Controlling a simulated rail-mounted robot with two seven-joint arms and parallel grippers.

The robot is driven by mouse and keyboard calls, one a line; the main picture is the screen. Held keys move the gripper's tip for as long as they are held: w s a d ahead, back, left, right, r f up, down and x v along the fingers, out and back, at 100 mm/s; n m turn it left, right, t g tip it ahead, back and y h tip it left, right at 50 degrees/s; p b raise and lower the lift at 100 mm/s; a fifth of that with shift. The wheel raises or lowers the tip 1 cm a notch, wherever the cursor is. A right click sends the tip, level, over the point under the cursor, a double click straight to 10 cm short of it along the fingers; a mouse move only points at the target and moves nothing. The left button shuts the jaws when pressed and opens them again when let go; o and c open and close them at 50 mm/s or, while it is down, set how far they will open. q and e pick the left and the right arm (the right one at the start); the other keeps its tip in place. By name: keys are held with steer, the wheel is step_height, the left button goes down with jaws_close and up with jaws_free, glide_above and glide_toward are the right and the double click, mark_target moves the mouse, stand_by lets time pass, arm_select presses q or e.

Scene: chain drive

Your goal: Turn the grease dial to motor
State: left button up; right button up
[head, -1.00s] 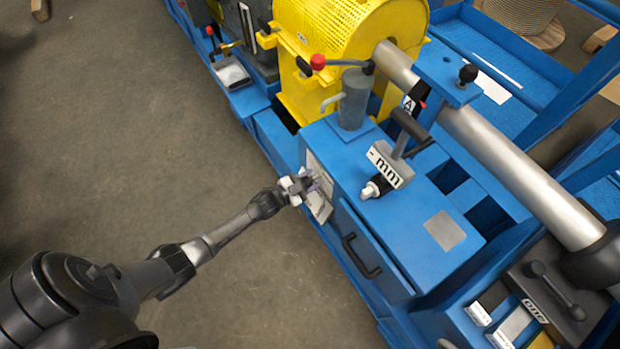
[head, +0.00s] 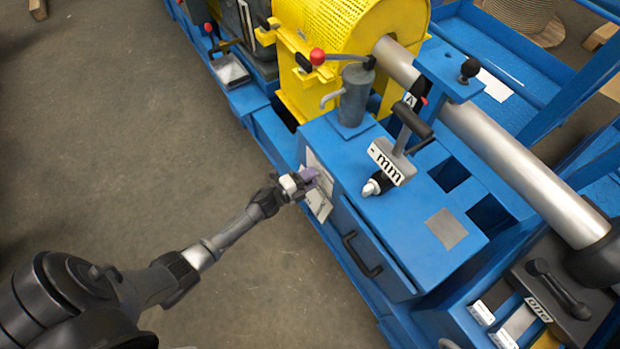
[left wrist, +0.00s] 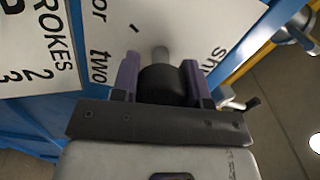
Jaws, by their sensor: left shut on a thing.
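My left gripper (head: 311,177) is at the white dial plate (head: 317,207) on the side of the blue box. In the left wrist view its two purple fingers (left wrist: 160,82) stand on either side of a black round knob, the grease dial (left wrist: 163,86), and are shut on it. A short grey stem (left wrist: 160,54) runs from the knob to the plate. The lettering around it is partly cut off: "or", "two" and "sh" show, with a small black tick mark above. Where the dial points is not clear. In the head view the dial is hidden by the gripper. My right gripper is not in view.
A grey grease pump (head: 355,92) with a red-knobbed lever stands on the blue box (head: 405,218). A yellow guard (head: 325,45) is behind. The floor at left is clear.

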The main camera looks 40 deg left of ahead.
arm_select(q)
steer(key=m+b, duration=0.2)
steer(key=m, duration=0.3)
steer(key=shift+f+m, duration=0.15)
steer(key=shift+m, duration=0.15)
steer(key=m+b, duration=0.3)
steer(key=m, duration=0.2)
steer(key=shift+f, duration=0.15)
steer(key=m+b, duration=0.4)
steer(key=m, duration=0.2)
steer(key=shift+a+m, duration=0.1)
steer(key=shift+m, duration=0.3)
steer(key=m+b, duration=0.2)
steer(key=m, duration=0.1)
steer(key=shift+m, duration=0.3)
steer(key=shift+m+b, duration=0.55)
steer(key=shift+m, duration=0.25)
steer(key=o, duration=0.9)
steer(key=shift+o, duration=0.2)
steer(key=shift+s+a, duration=0.1)
